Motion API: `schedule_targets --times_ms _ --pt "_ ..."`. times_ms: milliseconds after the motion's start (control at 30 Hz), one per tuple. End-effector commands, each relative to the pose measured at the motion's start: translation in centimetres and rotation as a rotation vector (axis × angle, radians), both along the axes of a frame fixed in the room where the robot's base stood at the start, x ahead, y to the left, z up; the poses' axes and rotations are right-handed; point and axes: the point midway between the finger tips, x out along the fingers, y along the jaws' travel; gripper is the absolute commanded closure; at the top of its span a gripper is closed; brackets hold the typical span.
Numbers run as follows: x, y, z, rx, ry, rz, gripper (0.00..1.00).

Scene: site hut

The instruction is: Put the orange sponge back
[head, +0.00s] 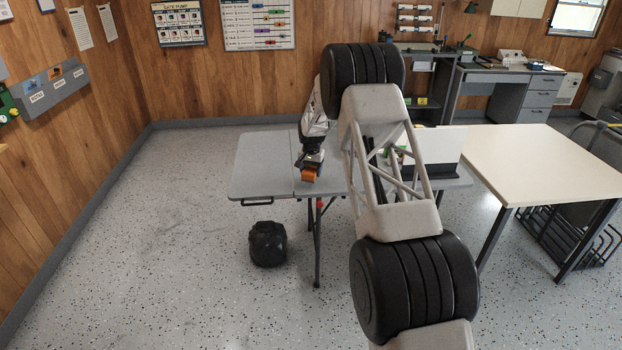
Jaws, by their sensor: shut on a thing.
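The orange sponge (310,175) is a small block at the near side of my gripper (310,166), over the grey folding table (263,172). My gripper is shut on it and points downward. I cannot tell whether the sponge touches the tabletop or hangs just above it. The fingertips are small and partly hidden. A grey wall holder (48,96) with white labels hangs on the left wooden wall, with an orange item and a blue item showing in it; its labels are too small to read.
My arm hides the middle of the folding table, where a white panel (440,146) stands. A cream table (545,163) adjoins on the right. A black bag (267,244) sits on the floor by the table. A grey desk (510,75) is at the back. The left floor is clear.

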Motion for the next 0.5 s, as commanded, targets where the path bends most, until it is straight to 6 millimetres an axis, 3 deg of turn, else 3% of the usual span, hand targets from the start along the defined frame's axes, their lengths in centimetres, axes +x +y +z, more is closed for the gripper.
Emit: schedule_targets --times_ms 333,500 --pt "-0.1 0.0 -2.9 0.000 0.002 0.000 0.65" --pt "0.0 0.0 -3.5 0.000 0.000 0.000 0.65"
